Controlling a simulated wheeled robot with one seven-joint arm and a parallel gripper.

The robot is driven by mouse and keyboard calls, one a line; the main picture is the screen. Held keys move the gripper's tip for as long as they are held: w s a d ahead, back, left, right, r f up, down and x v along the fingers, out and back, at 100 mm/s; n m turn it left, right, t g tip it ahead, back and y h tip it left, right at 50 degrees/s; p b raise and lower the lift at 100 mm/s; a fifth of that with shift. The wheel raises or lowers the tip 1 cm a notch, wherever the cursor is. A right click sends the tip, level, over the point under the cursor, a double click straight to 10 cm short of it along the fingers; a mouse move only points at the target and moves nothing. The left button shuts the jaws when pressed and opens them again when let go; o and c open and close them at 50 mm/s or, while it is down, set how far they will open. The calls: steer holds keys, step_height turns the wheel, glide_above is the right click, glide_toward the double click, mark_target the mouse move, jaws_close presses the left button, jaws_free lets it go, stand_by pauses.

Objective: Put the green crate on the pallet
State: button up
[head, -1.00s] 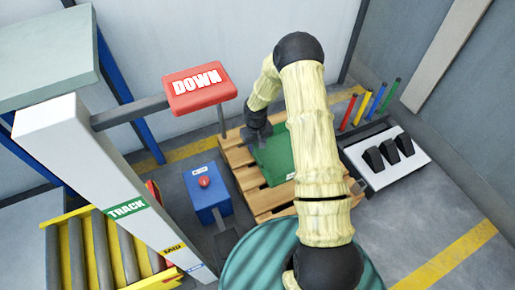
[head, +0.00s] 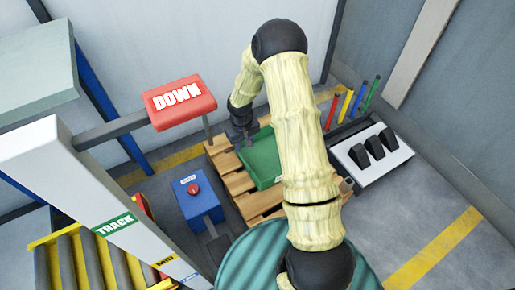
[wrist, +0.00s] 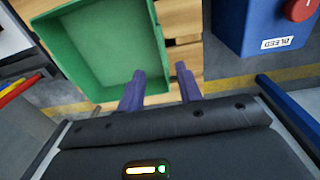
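The green crate (head: 263,160) rests on the wooden pallet (head: 230,178), partly hidden behind my arm in the head view. In the wrist view the open, empty crate (wrist: 105,45) fills the upper left, with pallet boards (wrist: 183,15) beside it. My gripper (head: 243,143) is at the crate's left far side. In the wrist view its fingers (wrist: 159,72) are apart, one over the crate's inside and one outside its wall, with a gap between them. Whether either finger touches the wall I cannot tell.
A blue box with a red button (head: 197,200) stands left of the pallet. A red DOWN sign (head: 180,101) juts from the white post (head: 75,185). A pedal unit (head: 370,160) and coloured rods (head: 350,103) are at right. A teal drum (head: 255,255) is in front.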

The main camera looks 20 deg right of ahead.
steer(key=s+r+m+t, duration=0.2)
steer(key=s+r, duration=1.8)
steer(key=r, duration=0.2)
steer(key=shift+s, duration=0.15)
steer(key=shift+d+r, duration=0.1)
step_height(320, 180, up, 11)
steer(key=p, duration=1.1)
